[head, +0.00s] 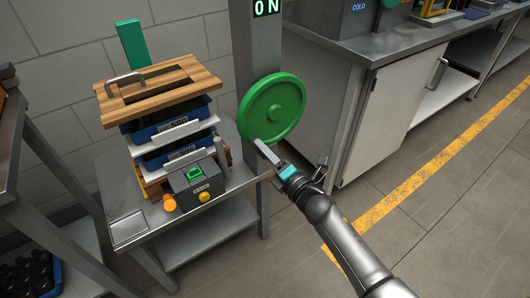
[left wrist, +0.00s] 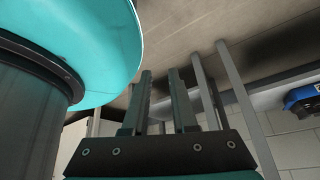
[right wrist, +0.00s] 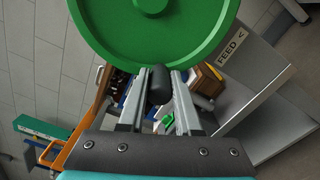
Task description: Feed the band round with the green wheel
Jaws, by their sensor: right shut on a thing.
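The green wheel (head: 272,108) is mounted on the grey post (head: 254,45), whose display reads "0 N". It fills the top of the right wrist view (right wrist: 150,30). My right gripper (head: 262,148) is at the wheel's lower edge. In the right wrist view its fingers (right wrist: 160,95) are shut on the wheel's dark handle knob (right wrist: 159,84). My left gripper shows only in the left wrist view (left wrist: 162,80), with its fingers apart and nothing between them. I cannot make out the band clearly in any view.
A small metal table (head: 210,218) carries stacked blue trays (head: 165,135), a wooden board with a handle (head: 160,88) and a grey button box (head: 195,185). A "FEED" label (right wrist: 231,48) shows behind the wheel. A steel bench (head: 370,45) stands at right, with open floor before it.

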